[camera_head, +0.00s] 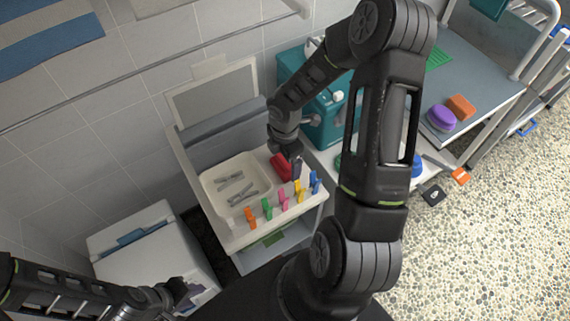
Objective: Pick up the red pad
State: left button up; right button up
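The red pad (280,166) is on the white counter, right of a cream tray (205,184). My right gripper (292,160) points down at the red pad from above. A dark finger shows right beside the pad; the other finger is hidden, and I cannot tell whether they grip it. My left gripper (180,292) is low at the left, in front of a white bin, away from the pad. Its fingers are too dark to read.
Several coloured clothes pegs (283,201) stand along the counter's front edge. The tray holds grey clips (231,181). A teal box (296,68) stands behind. A purple pad (441,117) and an orange block (461,107) lie on a grey table at right.

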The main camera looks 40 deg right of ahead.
jog(key=c, duration=1.1)
notch_tip(320, 180, up, 10)
dwell(0.5)
jog(key=o, duration=0.9)
jog(key=c, duration=0.7)
